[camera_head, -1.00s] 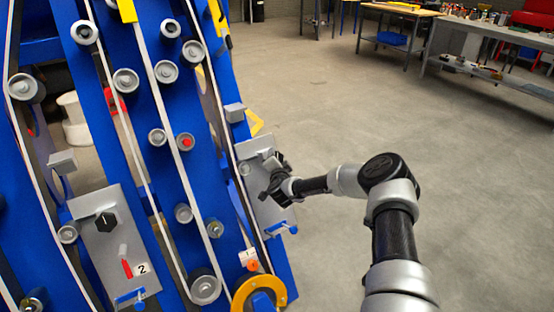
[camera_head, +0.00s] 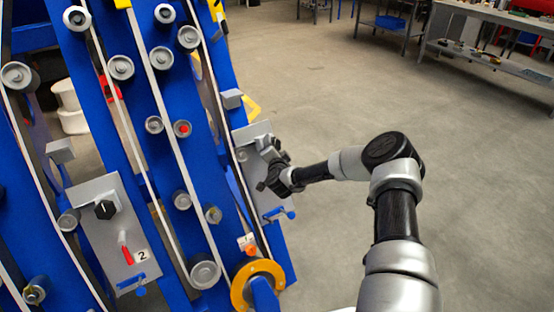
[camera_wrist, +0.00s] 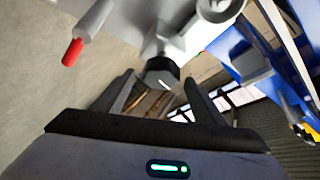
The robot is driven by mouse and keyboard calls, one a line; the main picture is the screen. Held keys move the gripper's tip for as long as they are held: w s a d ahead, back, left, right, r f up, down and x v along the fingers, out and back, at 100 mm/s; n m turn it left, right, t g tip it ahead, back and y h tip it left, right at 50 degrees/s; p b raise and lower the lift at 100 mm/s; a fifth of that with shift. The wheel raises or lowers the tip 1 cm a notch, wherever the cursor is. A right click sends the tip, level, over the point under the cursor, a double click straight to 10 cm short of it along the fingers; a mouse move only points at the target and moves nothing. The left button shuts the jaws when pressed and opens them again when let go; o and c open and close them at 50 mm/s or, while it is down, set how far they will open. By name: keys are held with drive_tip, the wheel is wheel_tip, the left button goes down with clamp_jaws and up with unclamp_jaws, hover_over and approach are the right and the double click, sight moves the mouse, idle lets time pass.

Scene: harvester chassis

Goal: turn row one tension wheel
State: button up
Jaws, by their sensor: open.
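The tension wheel is a black faceted knob with a white mark (camera_wrist: 163,76) on a grey plate, seen in the wrist view. My gripper (camera_wrist: 159,80) is open, with one finger on each side of the knob. I cannot tell whether the fingers touch it. In the head view my gripper (camera_head: 270,168) is at the grey row one plate (camera_head: 256,133) on the right side of the blue chassis and hides the knob. A label 1 (camera_head: 245,241) sits to the lower left of this plate.
A red-tipped lever (camera_wrist: 72,52) juts from the plate near my gripper. The row two plate (camera_head: 98,188) carries a similar black knob (camera_head: 104,209) and red lever (camera_head: 126,254). A blue handle (camera_head: 285,213) is below my gripper.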

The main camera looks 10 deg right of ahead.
drive_tip(key=p+v, duration=0.2)
drive_tip(key=v, duration=1.2)
drive_tip(key=shift+s+r, duration=0.2)
drive_tip(key=shift+s, duration=0.1)
drive_tip(key=a+r+n+g+y, duration=0.3)
drive_tip(key=a+r+n+y, duration=0.1)
drive_tip(key=r+n, duration=0.35)
drive_tip(key=s+d+r+n+g+h, duration=0.1)
drive_tip(key=s+r+n+g, duration=0.25)
drive_tip(key=s+r, duration=0.6)
drive_tip(key=s+d+r+g, duration=0.1)
drive_tip(key=s+r, duration=0.3)
drive_tip(key=s, duration=0.5)
drive_tip(key=s+d+r+n+g+h, duration=0.1)
drive_tip(key=s+r, duration=0.4)
drive_tip(key=s, duration=0.4)
drive_tip(key=s+d+r+g, duration=0.15)
drive_tip(key=s+r, duration=0.25)
drive_tip(key=s, duration=0.5)
wheel_tip(320, 180, up, 18)
drive_tip(key=s+p, duration=0.1)
drive_tip(key=p, duration=1.7)
drive_tip(key=shift+r, duration=0.15)
